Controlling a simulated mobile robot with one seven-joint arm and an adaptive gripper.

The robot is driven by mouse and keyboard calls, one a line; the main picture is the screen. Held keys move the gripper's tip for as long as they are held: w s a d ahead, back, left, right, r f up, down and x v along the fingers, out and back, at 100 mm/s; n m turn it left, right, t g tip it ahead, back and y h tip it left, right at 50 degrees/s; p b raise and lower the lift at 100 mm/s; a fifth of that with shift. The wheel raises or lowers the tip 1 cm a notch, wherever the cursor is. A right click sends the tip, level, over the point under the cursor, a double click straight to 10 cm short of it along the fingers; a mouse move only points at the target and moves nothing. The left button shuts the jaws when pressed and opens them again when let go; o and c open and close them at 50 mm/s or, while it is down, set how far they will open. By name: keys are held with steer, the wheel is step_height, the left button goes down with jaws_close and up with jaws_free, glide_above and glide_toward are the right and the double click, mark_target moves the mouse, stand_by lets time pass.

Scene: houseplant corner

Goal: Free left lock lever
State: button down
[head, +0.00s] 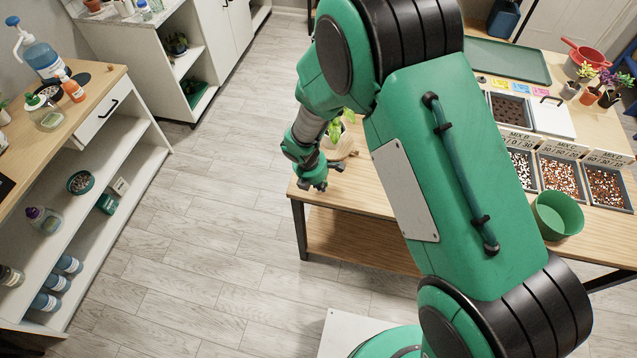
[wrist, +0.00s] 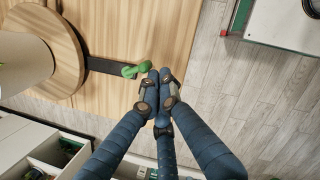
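A green lock lever (wrist: 136,70) sits at the end of a dark strip (wrist: 102,65) in the wrist view, on the wooden table top (wrist: 130,30). The strip runs out from under a round wooden base (wrist: 68,35). My gripper (wrist: 160,76) has its blue-grey fingers drawn together, their tips close beside the lever's right end. Nothing shows between the fingers; whether a tip touches the lever I cannot tell. In the head view my gripper (head: 318,184) is at the table's left end, beside a pale pot (head: 341,148) with a leafy plant. The lever cannot be made out there.
The work table (head: 350,195) carries soil trays (head: 560,178), a green pot (head: 557,214) and a green tray (head: 508,62) toward the right. A shelf unit (head: 100,165) with bottles stands at the left. The floor (head: 215,200) between is clear.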

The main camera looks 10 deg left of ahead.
steer(key=shift+w+d+n+y+p, duration=0.1)
steer(key=shift+d+n+y+p, duration=0.1)
steer(key=shift+d+n+p, duration=0.45)
steer(key=shift+w+d+n+y+p, duration=0.1)
steer(key=shift+d+n+y+p, duration=0.1)
steer(key=shift+n+p, duration=0.8)
steer(key=shift+w+d+n+t+y+p, duration=0.2)
steer(key=shift+d+n+p, duration=0.1)
steer(key=shift+n+p, duration=0.35)
steer(key=shift+w+d+n+t+y+p, duration=0.15)
steer(key=shift+d+n+p, duration=0.2)
steer(key=shift+n, duration=0.45)
steer(key=shift+w+d, duration=0.1)
steer(key=shift+w+n+p, duration=0.1)
steer(key=shift+n+p, duration=0.35)
steer(key=shift+n, duration=0.05)
steer(key=shift+w+d+p, duration=0.25)
steer(key=shift+d+p, duration=0.1)
steer(key=shift+p, duration=0.05)
steer(key=shift+w+a, duration=0.1)
steer(key=shift+a, duration=0.05)
steer(key=shift+w+a+p, duration=0.25)
steer(key=shift+a+p, duration=0.3)
steer(key=shift+p, duration=0.15)
steer(key=shift+s, duration=0.15)
